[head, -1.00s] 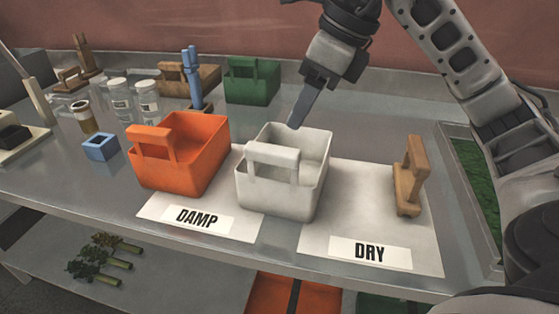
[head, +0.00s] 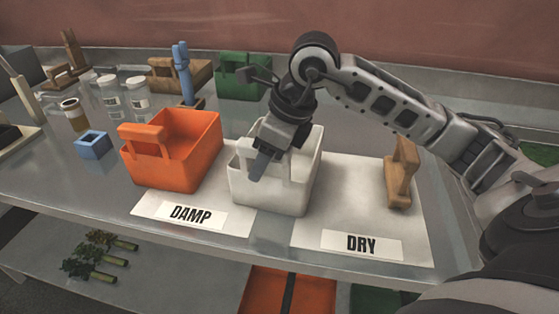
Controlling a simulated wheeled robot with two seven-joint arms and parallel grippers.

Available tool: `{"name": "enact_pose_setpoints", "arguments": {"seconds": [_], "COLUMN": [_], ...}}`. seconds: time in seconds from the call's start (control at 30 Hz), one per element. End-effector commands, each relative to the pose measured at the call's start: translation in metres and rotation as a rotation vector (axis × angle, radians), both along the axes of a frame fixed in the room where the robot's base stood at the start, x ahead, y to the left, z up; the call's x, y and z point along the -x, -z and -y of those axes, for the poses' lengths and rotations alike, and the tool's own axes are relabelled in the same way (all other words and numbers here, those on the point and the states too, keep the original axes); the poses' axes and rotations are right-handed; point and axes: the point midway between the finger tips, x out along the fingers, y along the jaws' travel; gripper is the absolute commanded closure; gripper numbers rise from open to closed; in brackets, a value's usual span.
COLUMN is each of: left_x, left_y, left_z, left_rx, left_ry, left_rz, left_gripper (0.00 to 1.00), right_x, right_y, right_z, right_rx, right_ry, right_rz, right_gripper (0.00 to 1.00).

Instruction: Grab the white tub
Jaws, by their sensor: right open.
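The white tub (head: 268,192) stands on the metal table between the DAMP and DRY cards, overlapping the edge of the DRY card. Its handle is on the near side and is partly hidden behind my right gripper. My right gripper (head: 258,166) is open and points down in front of the tub's handle. Whether its fingers straddle the handle or touch it, I cannot tell. My left gripper is not in view.
An orange tub (head: 190,170) stands close to the left on the DAMP card (head: 160,207). A wooden handled block (head: 399,178) stands on the DRY card (head: 330,220). A green tub (head: 243,83), jars and a blue box (head: 93,145) sit further back and left.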

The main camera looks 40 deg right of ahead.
Motion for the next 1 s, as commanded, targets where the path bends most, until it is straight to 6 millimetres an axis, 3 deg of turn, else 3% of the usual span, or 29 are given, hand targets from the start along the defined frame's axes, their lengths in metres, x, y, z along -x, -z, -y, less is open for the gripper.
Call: {"name": "enact_pose_setpoints", "arguments": {"seconds": [0.17,0.33,0.77,1.0], "left_x": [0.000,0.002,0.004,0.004], "left_y": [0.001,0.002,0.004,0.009], "left_z": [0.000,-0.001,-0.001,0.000], "left_rx": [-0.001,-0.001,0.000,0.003], "left_ry": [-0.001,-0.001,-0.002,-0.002], "left_rz": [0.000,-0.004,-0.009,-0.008], "left_gripper": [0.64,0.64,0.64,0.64], "right_x": [0.000,0.000,-0.001,0.004], "right_y": [0.000,0.000,-0.006,-0.040], "right_z": [0.000,0.000,0.000,0.000], "right_rx": [0.000,0.001,0.002,0.000], "right_ry": [0.000,0.000,0.001,-0.001], "right_rz": [0.000,0.001,0.005,0.011], "right_gripper": [0.52,0.99,1.00,1.00]}}
